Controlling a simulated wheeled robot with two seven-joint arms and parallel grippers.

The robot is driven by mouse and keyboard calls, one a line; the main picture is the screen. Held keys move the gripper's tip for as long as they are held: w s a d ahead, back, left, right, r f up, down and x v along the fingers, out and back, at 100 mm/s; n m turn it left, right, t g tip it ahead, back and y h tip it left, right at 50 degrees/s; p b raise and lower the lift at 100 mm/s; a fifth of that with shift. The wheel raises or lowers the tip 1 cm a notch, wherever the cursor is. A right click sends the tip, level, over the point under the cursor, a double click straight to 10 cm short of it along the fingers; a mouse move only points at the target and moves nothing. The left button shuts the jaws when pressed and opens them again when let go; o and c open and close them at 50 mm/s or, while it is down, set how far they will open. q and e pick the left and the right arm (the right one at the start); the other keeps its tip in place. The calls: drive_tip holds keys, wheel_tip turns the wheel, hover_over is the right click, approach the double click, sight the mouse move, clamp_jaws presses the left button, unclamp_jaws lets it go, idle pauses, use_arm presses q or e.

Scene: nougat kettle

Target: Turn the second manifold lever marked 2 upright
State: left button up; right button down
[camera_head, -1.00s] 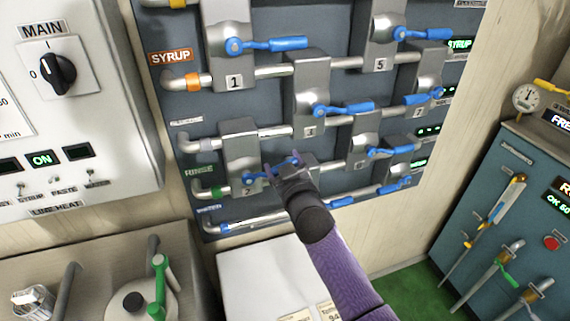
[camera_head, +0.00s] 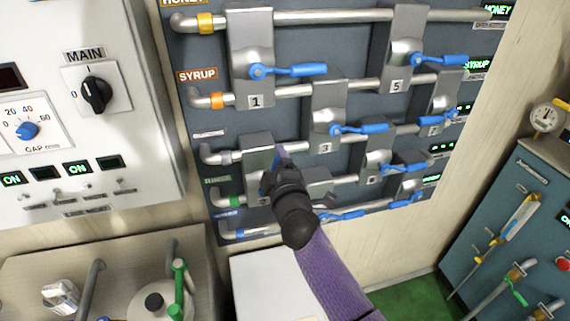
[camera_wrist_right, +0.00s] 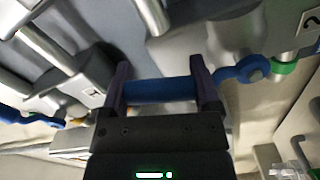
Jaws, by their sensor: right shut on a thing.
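The lever marked 2 has a blue handle (camera_wrist_right: 160,90) and a round blue pivot (camera_wrist_right: 247,72); part of its label shows at the edge of the right wrist view. My right gripper (camera_wrist_right: 158,88) is shut on the handle, with one dark finger on each side. In the head view the right gripper (camera_head: 277,160) covers most of this lever, and a little blue (camera_head: 267,183) shows beside it. The handle appears to rise steeply from its pivot; its exact angle is hidden. Its grey valve block (camera_head: 256,150) stands behind. My left gripper is not in view.
Lever 1 (camera_head: 290,70), lever 3 (camera_head: 362,129) and lever 5 (camera_head: 440,59) point right. A grey block (camera_head: 318,182) is close beside my right gripper. A control box (camera_head: 90,140) stands left, and a white box (camera_head: 275,280) is below the manifold.

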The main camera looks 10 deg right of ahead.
drive_tip(key=a+n, duration=0.2)
drive_tip(key=n, duration=0.1)
drive_tip(key=shift+r, duration=0.2)
drive_tip(key=shift+a+n, duration=0.2)
drive_tip(key=shift+n, duration=0.1)
drive_tip(key=shift+a, duration=0.1)
drive_tip(key=shift+c, duration=1.3)
unclamp_jaws()
drive_tip(key=shift+o, duration=1.3)
drive_tip(key=shift+s, duration=0.15)
